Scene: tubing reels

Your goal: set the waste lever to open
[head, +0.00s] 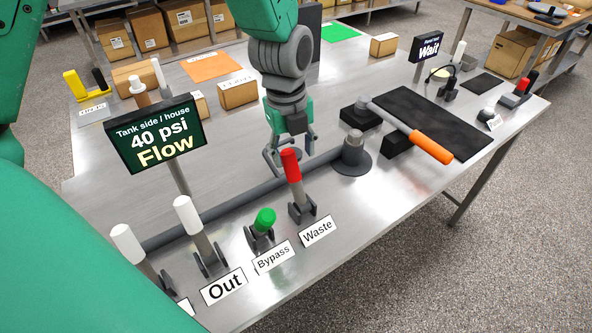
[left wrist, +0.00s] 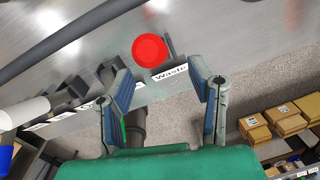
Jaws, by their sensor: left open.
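The waste lever (head: 291,167) has a red grip and stands nearly upright in its dark bracket, behind the "Waste" label (head: 319,231). In the left wrist view its red grip (left wrist: 150,50) shows end-on as a round cap, beyond and between the fingertips. My left gripper (head: 288,152) is open and empty, just behind the red grip in the head view. Its two blue-padded fingers (left wrist: 158,76) are spread apart in the left wrist view. I cannot tell whether a finger touches the lever. My right gripper is not in view.
The green bypass lever (head: 264,221) and white out lever (head: 191,217) stand left of the waste lever. A grey pipe (head: 225,204) runs behind them. A sign (head: 155,135) reads "40 psi Flow"; another (head: 428,48) reads "Wait". An orange-handled tool (head: 420,139) lies to the right.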

